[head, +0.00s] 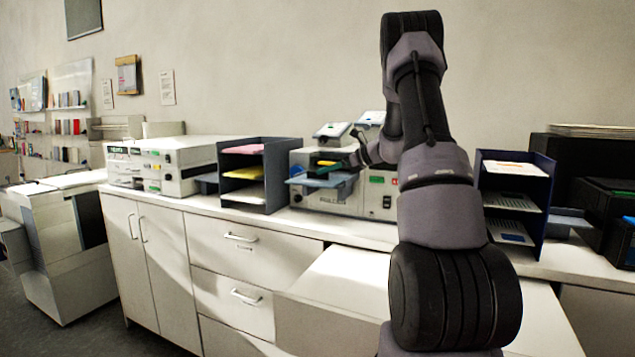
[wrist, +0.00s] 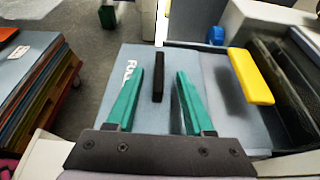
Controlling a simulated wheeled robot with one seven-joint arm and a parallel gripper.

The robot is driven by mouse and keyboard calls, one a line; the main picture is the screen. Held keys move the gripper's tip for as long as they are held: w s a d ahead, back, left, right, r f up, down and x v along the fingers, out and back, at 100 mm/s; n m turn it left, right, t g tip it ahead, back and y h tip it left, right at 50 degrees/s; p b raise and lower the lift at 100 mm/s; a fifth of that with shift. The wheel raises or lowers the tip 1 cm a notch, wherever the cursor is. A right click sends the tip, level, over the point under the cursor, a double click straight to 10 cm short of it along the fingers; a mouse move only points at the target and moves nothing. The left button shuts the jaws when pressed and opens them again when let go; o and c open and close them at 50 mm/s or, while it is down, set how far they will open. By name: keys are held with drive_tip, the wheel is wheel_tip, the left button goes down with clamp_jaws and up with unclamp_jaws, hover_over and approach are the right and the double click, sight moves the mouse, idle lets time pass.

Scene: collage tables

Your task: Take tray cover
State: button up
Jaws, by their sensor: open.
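A flat grey-blue cover (wrist: 145,60) with white lettering lies below my gripper (wrist: 160,72) in the wrist view. A black upright handle (wrist: 158,77) stands on the cover, between the two green fingers. The fingers are open, one on each side of the handle, with gaps showing. I cannot tell how far the tips are above the cover. In the head view my gripper (head: 352,162) is at the front of a white machine (head: 330,200), by a grey-blue panel (head: 318,181). My arm hides part of this machine.
A yellow handle (wrist: 251,76) stands right of the fingers in the wrist view. A dark rack (wrist: 287,80) is farther right, and stacked coloured sheets (wrist: 35,80) are at left. In the head view, paper organisers (head: 265,201) (head: 515,240) flank the machine on the counter.

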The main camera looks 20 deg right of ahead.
sight(318, 177)
drive_tip(key=x, duration=0.2)
drive_tip(key=shift+w+a+f, duration=0.1)
drive_tip(key=shift+w+a, duration=0.1)
clamp_jaws()
